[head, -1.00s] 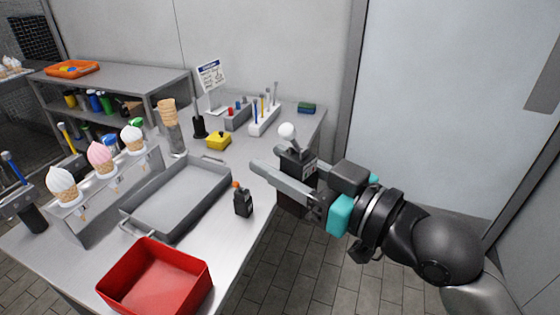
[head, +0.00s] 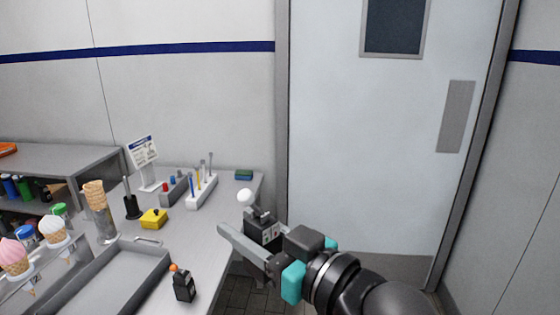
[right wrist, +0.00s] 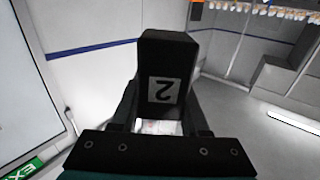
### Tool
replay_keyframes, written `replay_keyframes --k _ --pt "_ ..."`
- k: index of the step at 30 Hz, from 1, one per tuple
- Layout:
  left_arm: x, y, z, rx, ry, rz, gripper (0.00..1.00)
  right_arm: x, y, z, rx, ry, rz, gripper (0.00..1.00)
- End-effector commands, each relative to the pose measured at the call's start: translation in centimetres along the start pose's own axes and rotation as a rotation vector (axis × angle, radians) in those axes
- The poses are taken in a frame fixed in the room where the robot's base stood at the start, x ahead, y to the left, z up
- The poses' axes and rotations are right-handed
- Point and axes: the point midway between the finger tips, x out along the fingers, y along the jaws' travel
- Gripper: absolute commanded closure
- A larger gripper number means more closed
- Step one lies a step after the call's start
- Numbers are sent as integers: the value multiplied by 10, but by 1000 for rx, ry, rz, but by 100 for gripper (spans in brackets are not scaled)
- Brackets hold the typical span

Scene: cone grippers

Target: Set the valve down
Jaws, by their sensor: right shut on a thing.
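My right gripper (head: 255,246) is shut on a black valve (head: 264,233) with a white ball on its lever and a pale label on its side. The valve is held upright beside the table's right edge, by the dark gap between table and door. In the right wrist view the black valve block (right wrist: 165,75) stands between the fingers with a "2" label on it. A second black valve with an orange knob (head: 184,287) stands on the steel table (head: 205,255). My left gripper is out of view.
A steel tray (head: 150,262) lies on the table. A door (head: 370,130) is at right. Table space between tray and right edge is mostly bare.

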Motion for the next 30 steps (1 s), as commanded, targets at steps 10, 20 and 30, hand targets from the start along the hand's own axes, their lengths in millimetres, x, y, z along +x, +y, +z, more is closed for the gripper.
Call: replay_keyframes --k 10,20,30 --pt "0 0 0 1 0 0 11 -63 89 42 9 -2 468 100" --pt "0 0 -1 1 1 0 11 -135 134 92 3 1 782 100" --pt "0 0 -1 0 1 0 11 -169 136 114 -1 4 875 100"
